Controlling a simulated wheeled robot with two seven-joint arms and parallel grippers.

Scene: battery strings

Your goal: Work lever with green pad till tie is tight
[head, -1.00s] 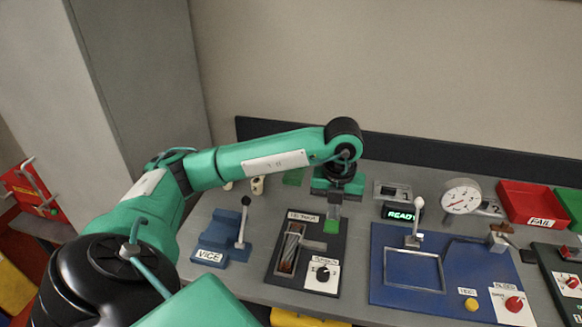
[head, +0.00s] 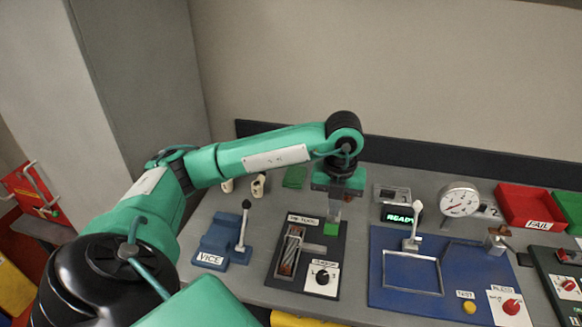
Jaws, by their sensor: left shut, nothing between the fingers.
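The black tie-tool board (head: 270,277) lies on the bench, with a striped brown and grey piece (head: 289,255) in its slot. A grey lever bar (head: 313,247) is beside the slot, and a green pad (head: 331,229) shows at the board's back right. My left gripper (head: 334,212) points down over the green pad, fingers shut with nothing held. Its tips look at or just above the pad; I cannot tell whether they touch. The gripper partly hides the area behind the pad. My right gripper is out of view.
A blue vice (head: 222,238) with an upright black-knobbed lever stands left of the board. A blue test fixture (head: 385,291) with a lever and a dial gauge (head: 460,200) is to the right. A lit READY display (head: 401,215) and a red FAIL bin (head: 530,205) are behind.

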